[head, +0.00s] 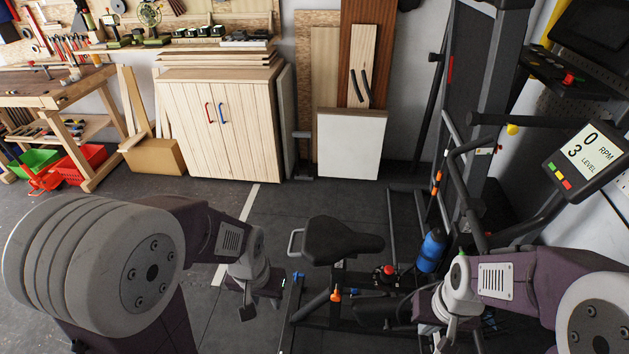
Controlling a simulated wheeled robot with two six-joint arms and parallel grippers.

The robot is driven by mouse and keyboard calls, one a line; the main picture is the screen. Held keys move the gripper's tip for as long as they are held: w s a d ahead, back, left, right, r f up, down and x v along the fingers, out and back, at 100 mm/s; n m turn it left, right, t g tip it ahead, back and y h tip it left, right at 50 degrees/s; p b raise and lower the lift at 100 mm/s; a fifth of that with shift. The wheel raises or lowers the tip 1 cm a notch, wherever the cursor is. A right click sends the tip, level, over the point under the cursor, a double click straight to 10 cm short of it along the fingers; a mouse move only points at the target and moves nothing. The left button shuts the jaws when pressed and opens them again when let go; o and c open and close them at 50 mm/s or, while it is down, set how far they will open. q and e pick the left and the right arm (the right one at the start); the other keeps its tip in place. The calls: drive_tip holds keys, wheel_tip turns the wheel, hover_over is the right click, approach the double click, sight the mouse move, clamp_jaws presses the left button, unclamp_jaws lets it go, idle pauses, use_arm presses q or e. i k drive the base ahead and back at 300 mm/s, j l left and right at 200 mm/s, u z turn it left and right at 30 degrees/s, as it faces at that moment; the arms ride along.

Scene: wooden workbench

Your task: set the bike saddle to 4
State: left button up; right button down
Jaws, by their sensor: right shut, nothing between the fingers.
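The black bike saddle (343,240) sits on an exercise bike in the middle of the head view, with a grey loop handle (296,241) at its left end. Below it an orange knob (336,295) shows on the frame, and a red knob (388,271) is further right. No saddle scale number is readable. My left gripper (258,308) points down to the left of the saddle, apart from it; its finger gap is unclear. My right gripper (450,338) is shut and empty at the lower right, low over the bike, its tips partly hidden near the bottom edge.
A blue bottle (431,250) stands on the bike frame right of the saddle. The bike's display (585,155) reads 0 RPM and level 3. A wooden cabinet (222,128) and leaning boards stand behind. The dark floor left of the bike is clear.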

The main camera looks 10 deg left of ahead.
sight(326, 241)
drive_tip(key=j+z, duration=0.15)
drive_tip(key=j, duration=0.35)
drive_tip(key=k+j+z, duration=0.1)
drive_tip(key=j, duration=0.35)
drive_tip(key=k+j+z, duration=0.15)
drive_tip(key=j, duration=0.3)
drive_tip(key=i, duration=0.05)
